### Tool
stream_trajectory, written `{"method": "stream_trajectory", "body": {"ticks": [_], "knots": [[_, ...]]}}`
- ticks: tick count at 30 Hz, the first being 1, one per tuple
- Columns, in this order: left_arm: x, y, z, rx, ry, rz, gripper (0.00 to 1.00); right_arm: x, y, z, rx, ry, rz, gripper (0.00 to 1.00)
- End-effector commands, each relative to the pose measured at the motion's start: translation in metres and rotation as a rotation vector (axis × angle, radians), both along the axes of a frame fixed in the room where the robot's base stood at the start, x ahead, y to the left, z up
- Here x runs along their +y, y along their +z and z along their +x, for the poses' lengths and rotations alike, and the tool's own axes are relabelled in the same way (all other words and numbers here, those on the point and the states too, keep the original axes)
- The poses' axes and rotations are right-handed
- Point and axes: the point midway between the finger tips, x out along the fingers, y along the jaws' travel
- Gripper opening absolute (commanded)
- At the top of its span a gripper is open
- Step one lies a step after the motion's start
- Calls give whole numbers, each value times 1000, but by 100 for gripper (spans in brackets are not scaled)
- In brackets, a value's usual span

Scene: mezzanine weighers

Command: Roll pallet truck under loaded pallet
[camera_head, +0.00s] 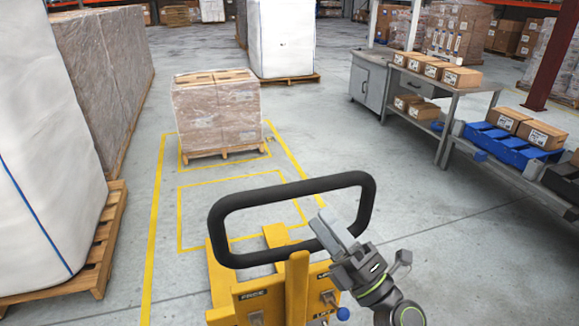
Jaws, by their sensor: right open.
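The pallet truck (297,285) is yellow and stands at the bottom centre, with a black loop handle (280,190) upright above it. Its body carries a label reading "FREE" and a small blue-tipped knob at its right. The loaded pallet (222,153) stands ahead and a little left, carrying film-wrapped cartons (216,108). Clear floor separates it from the truck. My right gripper (329,230) is open at the lower right part of the handle loop, its fingers overlapping the lower bar in the picture. I cannot tell whether it touches the bar. My left gripper is out of view.
Yellow floor lines (153,240) frame the pallet and the floor before it. A tall white sack (40,150) on a wooden pallet stands close at left. Another white load (281,38) stands behind. A workbench (447,100) with cartons and blue bins runs along the right.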

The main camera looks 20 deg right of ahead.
Motion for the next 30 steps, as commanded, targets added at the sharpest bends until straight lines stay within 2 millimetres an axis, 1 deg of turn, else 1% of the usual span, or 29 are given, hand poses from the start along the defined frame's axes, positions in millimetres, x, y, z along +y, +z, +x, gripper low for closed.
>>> {"method": "stream_trajectory", "body": {"ticks": [1,6,12,15,20,28,30], "knots": [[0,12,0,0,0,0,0,5,13,9,-1,1,4,49],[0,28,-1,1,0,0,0,20,31,37,-2,2,3,49],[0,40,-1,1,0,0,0,35,46,63,-1,1,2,49],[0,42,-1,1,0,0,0,39,50,72,1,1,2,49],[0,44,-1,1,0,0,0,43,53,79,1,1,2,49],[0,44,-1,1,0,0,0,43,53,79,2,1,1,49],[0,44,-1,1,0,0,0,43,53,79,0,1,1,39]]}}
